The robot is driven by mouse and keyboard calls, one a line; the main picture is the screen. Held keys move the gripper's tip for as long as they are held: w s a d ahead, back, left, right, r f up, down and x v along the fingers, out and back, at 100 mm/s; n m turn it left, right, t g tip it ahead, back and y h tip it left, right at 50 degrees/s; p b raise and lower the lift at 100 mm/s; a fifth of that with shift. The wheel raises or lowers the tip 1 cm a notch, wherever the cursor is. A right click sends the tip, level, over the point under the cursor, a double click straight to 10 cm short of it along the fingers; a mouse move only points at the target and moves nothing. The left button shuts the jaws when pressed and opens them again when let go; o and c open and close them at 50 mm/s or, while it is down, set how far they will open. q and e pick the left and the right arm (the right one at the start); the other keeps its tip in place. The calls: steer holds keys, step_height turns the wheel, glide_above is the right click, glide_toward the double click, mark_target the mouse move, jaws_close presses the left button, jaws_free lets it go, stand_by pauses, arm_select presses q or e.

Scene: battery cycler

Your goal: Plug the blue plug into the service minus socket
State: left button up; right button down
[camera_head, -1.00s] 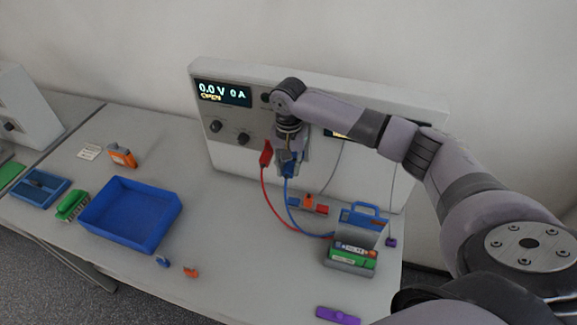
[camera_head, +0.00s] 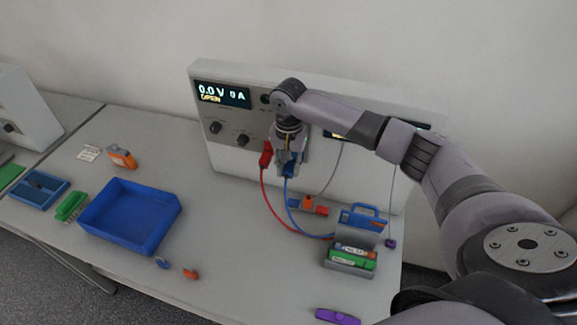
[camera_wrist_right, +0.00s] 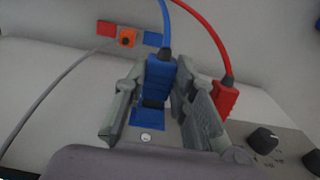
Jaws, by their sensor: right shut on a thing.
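My right gripper (camera_head: 289,166) is in front of the grey cycler panel (camera_head: 228,155) and is shut on the blue plug (camera_head: 288,171). In the right wrist view the blue plug (camera_wrist_right: 160,80) sits between the two fingers (camera_wrist_right: 158,100), with its blue cable leading away from its back end. A blue patch with a round screw-like dot (camera_wrist_right: 146,138) shows past the plug's front end. Whether the plug touches a socket cannot be told. The red plug (camera_head: 266,154) is at the panel just left of the gripper and also shows in the wrist view (camera_wrist_right: 225,98). The left gripper is not in view.
A grey battery holder (camera_head: 350,270) with several cells stands at the front right, beside a blue handled piece (camera_head: 362,217). An orange and red piece (camera_head: 309,204) lies below the panel. A blue tray (camera_head: 130,243) is at left. The red and blue cables hang to the table.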

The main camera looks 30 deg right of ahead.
steer(key=shift+w+d, duration=0.45)
stand_by(0.5)
steer(key=c, duration=1.2)
jaws_free()
steer(key=shift+c, duration=0.2)
steer(key=shift+r, duration=0.1)
step_height(320, 180, up, 12)
